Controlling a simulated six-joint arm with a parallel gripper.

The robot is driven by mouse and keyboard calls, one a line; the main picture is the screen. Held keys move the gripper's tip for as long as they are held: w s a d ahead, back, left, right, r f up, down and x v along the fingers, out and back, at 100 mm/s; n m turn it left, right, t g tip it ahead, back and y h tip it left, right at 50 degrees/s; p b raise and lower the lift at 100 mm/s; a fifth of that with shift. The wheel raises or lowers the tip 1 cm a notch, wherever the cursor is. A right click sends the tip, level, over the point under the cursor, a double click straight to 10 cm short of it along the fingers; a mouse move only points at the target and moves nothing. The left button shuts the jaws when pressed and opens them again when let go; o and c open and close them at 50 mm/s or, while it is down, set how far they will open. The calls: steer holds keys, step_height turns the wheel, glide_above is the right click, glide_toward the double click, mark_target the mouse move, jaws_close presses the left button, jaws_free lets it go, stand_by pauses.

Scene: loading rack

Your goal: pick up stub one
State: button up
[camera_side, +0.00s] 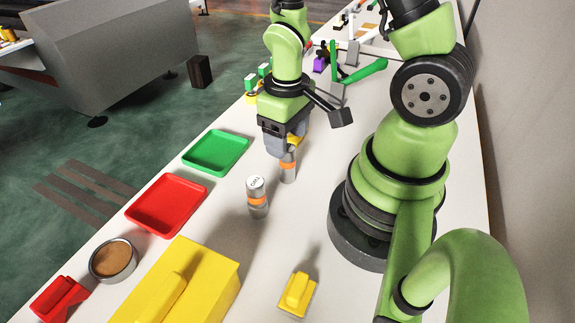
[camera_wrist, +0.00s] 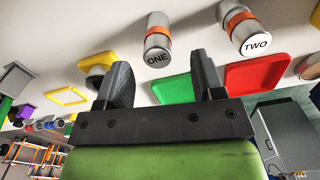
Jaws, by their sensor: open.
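Stub one (camera_wrist: 157,42), a silver cylinder with an orange band and "ONE" on its end, shows between the two fingers in the wrist view. My gripper (camera_wrist: 160,63) is open, with nothing held. In the side view, my gripper (camera_side: 283,146) points down right over a standing silver and orange stub (camera_side: 288,170), which matches stub one; its top is hidden by the gripper. Stub two (camera_wrist: 242,28), labelled "TWO", is to the right in the wrist view. In the side view, the other stub (camera_side: 257,200) stands upright nearby, apart from the gripper.
A green tray (camera_side: 216,152) and a red tray (camera_side: 167,205) lie left of the stubs. A round brown-filled dish (camera_side: 113,260), a big yellow block (camera_side: 190,290) and a small yellow piece (camera_side: 297,294) are nearer the camera. Green-handled fixtures (camera_side: 362,72) stand behind.

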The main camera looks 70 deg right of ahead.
mark_target(287, 164)
steer(key=shift+w+d+f, duration=0.1)
steer(key=shift+d+f, duration=0.05)
steer(key=shift+f, duration=2.55)
steer(key=c, duration=1)
